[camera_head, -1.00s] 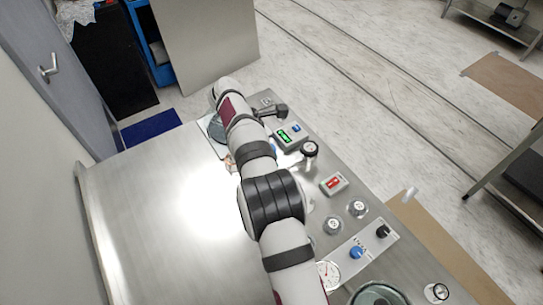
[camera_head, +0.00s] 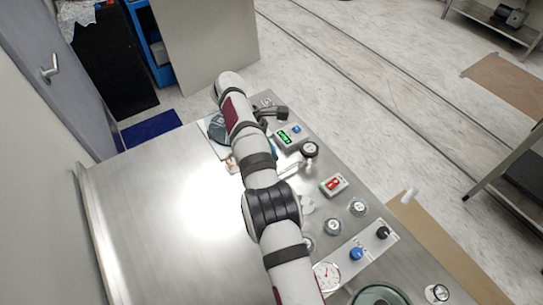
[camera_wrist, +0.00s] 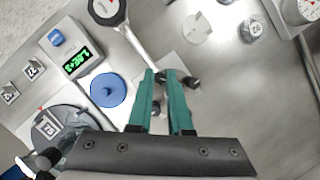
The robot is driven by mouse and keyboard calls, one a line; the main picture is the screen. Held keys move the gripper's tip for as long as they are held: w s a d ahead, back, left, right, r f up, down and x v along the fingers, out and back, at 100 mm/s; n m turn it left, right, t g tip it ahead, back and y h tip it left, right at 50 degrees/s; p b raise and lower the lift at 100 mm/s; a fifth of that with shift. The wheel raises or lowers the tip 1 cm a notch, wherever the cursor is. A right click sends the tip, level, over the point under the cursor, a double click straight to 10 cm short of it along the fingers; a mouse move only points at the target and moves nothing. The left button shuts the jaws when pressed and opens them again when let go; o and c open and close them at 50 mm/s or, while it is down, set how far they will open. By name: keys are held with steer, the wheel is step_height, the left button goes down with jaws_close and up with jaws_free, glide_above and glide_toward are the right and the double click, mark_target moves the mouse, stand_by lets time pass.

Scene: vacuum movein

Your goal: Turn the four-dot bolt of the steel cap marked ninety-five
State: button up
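My gripper's two teal fingers (camera_wrist: 159,75) reach into the middle of the wrist view, with a narrow gap between the tips and nothing seen held. Small dark knob-like parts (camera_wrist: 192,83) lie by the right finger, and another dark part shows behind the fingers. In the head view my gripper is mostly hidden behind my arm. A round steel cap (camera_wrist: 254,29) with a label stands at upper right in the wrist view. More round steel caps (camera_head: 358,208) show on the panel in the head view. I cannot read ninety-five or make out a four-dot bolt.
A box with a green display (camera_wrist: 77,62) and a blue disc (camera_wrist: 108,90) lie left of my fingers. A gauge (camera_wrist: 106,10) with a metal stem is above them.

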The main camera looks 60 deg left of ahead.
steer(key=o, duration=0.5)
steer(key=shift+c, duration=0.2)
steer(key=shift+r, duration=0.2)
step_height(320, 180, up, 4)
steer(key=w+d+r, duration=0.6)
steer(key=d, duration=0.3)
steer(key=shift+w+d+r, duration=0.3)
steer(key=shift+w+r, duration=0.05)
steer(key=shift+w, duration=0.05)
